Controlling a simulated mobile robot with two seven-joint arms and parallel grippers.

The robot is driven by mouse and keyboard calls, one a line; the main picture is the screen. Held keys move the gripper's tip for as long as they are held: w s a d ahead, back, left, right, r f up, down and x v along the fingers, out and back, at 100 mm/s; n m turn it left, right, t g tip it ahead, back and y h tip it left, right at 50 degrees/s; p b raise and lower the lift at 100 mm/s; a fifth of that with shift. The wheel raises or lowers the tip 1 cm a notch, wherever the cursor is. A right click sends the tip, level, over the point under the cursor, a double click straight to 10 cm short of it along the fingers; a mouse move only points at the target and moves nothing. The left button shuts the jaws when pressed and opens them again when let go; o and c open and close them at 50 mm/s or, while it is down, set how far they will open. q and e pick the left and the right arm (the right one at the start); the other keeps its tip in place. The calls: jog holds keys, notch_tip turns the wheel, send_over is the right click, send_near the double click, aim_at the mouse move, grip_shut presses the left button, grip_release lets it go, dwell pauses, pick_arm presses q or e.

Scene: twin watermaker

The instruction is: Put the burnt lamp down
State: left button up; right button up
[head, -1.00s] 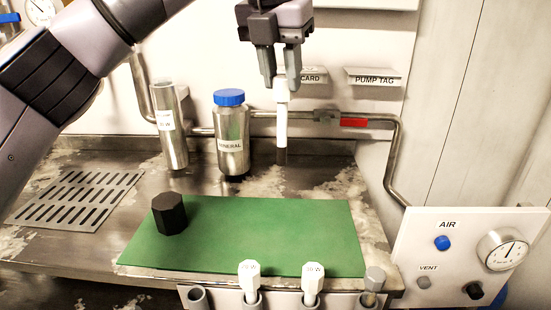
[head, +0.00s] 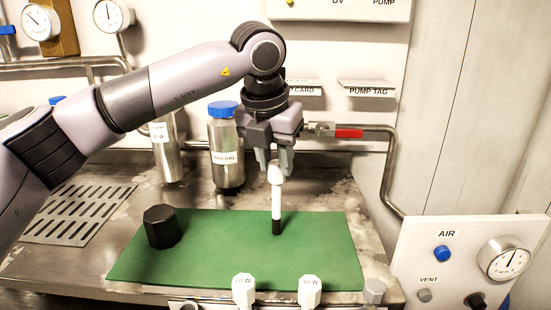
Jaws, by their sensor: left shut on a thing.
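My left gripper (head: 274,165) is shut on the top of the burnt lamp (head: 277,198), a slim white tube with a white head and a dark lower end. The lamp is upright over the right half of the green mat (head: 325,245). Its dark tip is at or just above the mat; I cannot tell whether it touches. My right gripper is not in view.
A black hexagonal block (head: 161,228) stands on the mat's left part. Behind the mat stand a steel bottle with a blue cap (head: 226,150) and a steel canister (head: 167,155). The mat's right side is clear.

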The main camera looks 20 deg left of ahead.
pick_arm(q)
jog(key=shift+f, duration=0.15)
jog(key=o, duration=1)
jog(key=shift+r, duration=0.35)
jog(key=v, duration=1.1)
jog(key=shift+r+p, duration=0.3)
jog(key=shift+r, duration=0.05)
jog(key=shift+s, duration=0.15)
